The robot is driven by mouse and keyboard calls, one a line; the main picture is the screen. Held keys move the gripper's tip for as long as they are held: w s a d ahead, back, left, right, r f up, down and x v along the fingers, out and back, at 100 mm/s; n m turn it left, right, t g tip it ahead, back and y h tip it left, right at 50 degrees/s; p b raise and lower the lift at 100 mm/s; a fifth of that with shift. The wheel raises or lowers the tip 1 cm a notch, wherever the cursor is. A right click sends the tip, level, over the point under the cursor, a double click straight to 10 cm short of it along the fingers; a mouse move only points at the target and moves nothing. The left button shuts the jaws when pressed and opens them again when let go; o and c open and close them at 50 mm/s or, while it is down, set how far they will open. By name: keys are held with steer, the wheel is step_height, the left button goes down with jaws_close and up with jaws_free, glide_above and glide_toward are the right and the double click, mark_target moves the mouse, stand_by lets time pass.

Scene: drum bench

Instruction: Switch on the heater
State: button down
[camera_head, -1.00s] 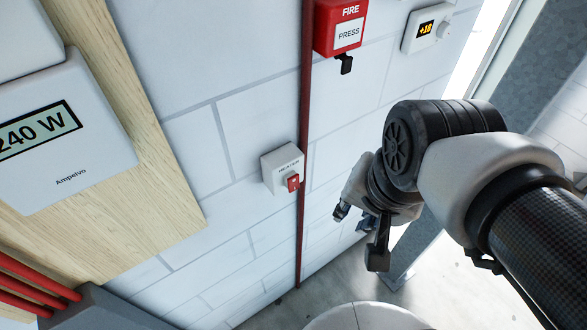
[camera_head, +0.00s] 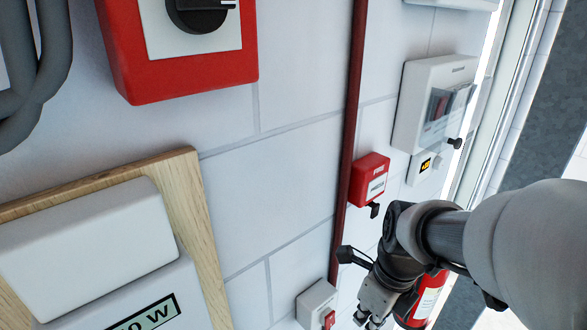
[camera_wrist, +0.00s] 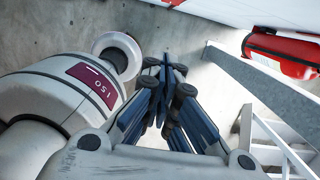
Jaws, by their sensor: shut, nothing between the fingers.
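A small white switch box (camera_head: 313,300) with a red rocker (camera_head: 329,320) is on the white block wall at the bottom of the head view, partly cut off. Its lettering is unreadable, so I cannot tell whether it is the heater's switch or whether it is on. My gripper (camera_head: 372,322) is to the right of this box, apart from it in the picture, at the bottom edge. In the wrist view my gripper (camera_wrist: 166,72) has its dark fingers together, empty, over a grey floor. The switch box does not show there.
A red fire call box (camera_head: 370,181), a dark red pipe (camera_head: 350,130), a breaker box (camera_head: 430,105) and a small display unit (camera_head: 424,165) are on the wall. A red extinguisher (camera_head: 427,300) is behind my arm. A white ribbed vessel (camera_wrist: 60,90) is left of my gripper.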

mark_target(331, 321)
stand_by(0.3)
steer(key=w+a+f+b, duration=0.3)
steer(key=w+f, duration=0.1)
steer(key=f, duration=0.6)
steer(key=shift+f, duration=0.2)
steer(key=shift+w+a, duration=0.1)
steer(key=shift+w, duration=0.05)
steer(key=shift+w+a+f+p, duration=0.1)
steer(key=shift+w+f+p, duration=0.1)
steer(key=shift+f+p, duration=0.15)
steer(key=shift+r, duration=0.1)
